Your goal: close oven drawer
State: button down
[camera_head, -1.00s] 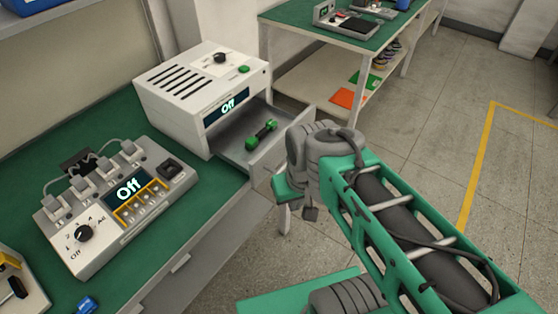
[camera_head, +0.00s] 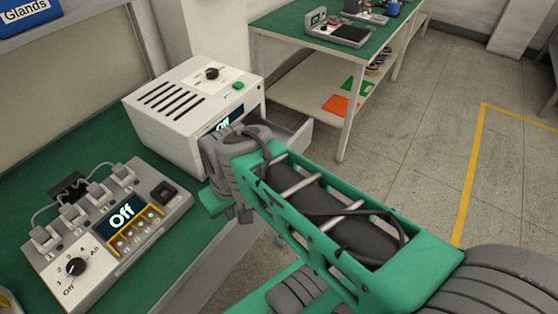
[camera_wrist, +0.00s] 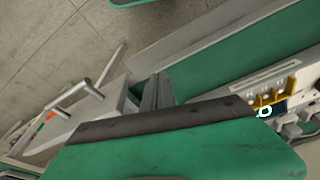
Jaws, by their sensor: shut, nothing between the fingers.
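The white oven (camera_head: 190,105) stands on the green bench in the head view, its display partly hidden. Its grey drawer (camera_head: 296,138) is pulled out on the right side; my arm covers most of it, and its inside is hidden. In the wrist view, a pale front with a bar handle (camera_wrist: 74,100), apparently the drawer's, lies left of my gripper. My gripper (camera_wrist: 157,82) is shut and empty, beside that front. Contact between them cannot be told. In the head view my wrist hangs in front of the oven and drawer.
A grey control box (camera_head: 110,225) with a dial and an "Off" display stands on the bench, left of my arm. A second green table (camera_head: 300,30) with a lower shelf is behind. The floor (camera_head: 415,130) to the right is clear.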

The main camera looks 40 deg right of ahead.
notch_tip(320, 180, up, 6)
jog(key=d+n+p, duration=0.1)
jog(key=n+p, duration=0.1)
jog(key=p, duration=0.3)
jog(key=w+d+n+y, duration=0.1)
jog(key=d+n, duration=0.1)
jog(key=d, duration=0.1)
jog(key=w+d+n+y+p, duration=0.1)
jog(key=d+n, duration=0.2)
jog(key=w+d+n+y, duration=0.1)
jog(key=w+d+n, duration=0.1)
jog(key=d+n, duration=0.1)
jog(key=shift+d+r+g+p, duration=0.2)
jog(key=shift+d+g+p, duration=0.1)
jog(key=shift+g+p, duration=0.1)
jog(key=s+d+n+t+y+p, duration=0.1)
jog(key=s+d+n+t+y, duration=0.2)
jog(key=d+n, duration=0.85)
jog(key=w+a+f+m+p, duration=0.1)
jog(key=w+a+f, duration=0.1)
jog(key=f, duration=0.6)
jog(key=shift+a+f+g, duration=0.15)
jog(key=shift+a+g, duration=0.15)
jog(key=shift+a, duration=0.6)
jog(key=shift+w+m, duration=0.1)
jog(key=shift+m, duration=0.15)
